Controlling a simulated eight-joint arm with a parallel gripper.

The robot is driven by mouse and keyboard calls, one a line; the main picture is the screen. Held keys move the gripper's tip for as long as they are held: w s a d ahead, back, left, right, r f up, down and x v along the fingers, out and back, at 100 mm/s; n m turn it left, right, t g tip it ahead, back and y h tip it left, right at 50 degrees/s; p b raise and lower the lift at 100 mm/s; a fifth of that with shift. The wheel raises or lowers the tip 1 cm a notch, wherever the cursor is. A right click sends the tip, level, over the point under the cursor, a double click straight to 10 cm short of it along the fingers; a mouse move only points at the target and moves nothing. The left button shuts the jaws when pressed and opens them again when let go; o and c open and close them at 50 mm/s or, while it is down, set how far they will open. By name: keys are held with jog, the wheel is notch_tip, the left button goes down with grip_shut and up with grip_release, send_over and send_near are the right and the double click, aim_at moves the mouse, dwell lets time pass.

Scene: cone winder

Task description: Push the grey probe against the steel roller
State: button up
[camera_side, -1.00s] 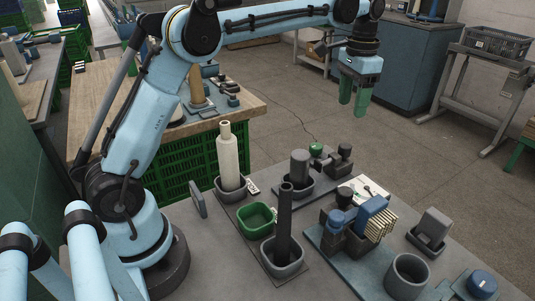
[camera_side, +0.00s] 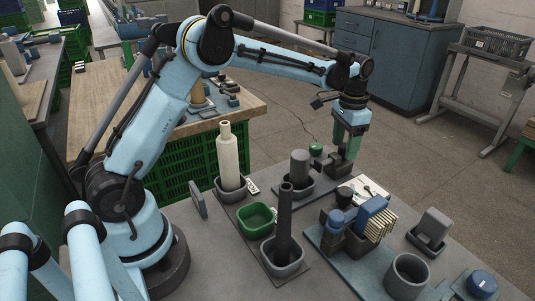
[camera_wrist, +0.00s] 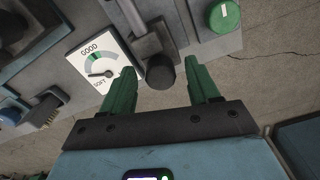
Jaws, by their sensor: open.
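In the wrist view a dark round knob (camera_wrist: 160,72) on a grey bar (camera_wrist: 150,38) shows between my fingers; I take this to be the grey probe. In the side view this piece stands beside the green button and is partly hidden by my fingers. My gripper (camera_side: 346,150) has green fingers and points down over it; it also shows in the wrist view (camera_wrist: 162,84), open, a finger on either side of the knob with gaps. I cannot tell the height between them. An upright grey cylinder (camera_side: 300,164) stands left of my gripper; whether it is the steel roller is unclear.
A gauge card (camera_wrist: 100,60) marked GOOD and SOFT lies left of the knob, a green button (camera_wrist: 225,14) to its right. A blue block with brass pins (camera_side: 374,214), a grey cup (camera_side: 408,274) and a green bin (camera_side: 257,218) stand nearer. Open floor lies beyond the bench edge.

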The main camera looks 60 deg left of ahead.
aim_at(334, 155)
jog(key=shift+f, duration=0.2)
jog(key=shift+c, duration=0.2)
jog(key=shift+a, duration=0.1)
grip_shut()
jog(key=shift+s, duration=1.65)
jog(key=shift+c, duration=0.7)
grip_release()
jog(key=shift+o, duration=0.9)
notch_tip(334, 155, up, 12)
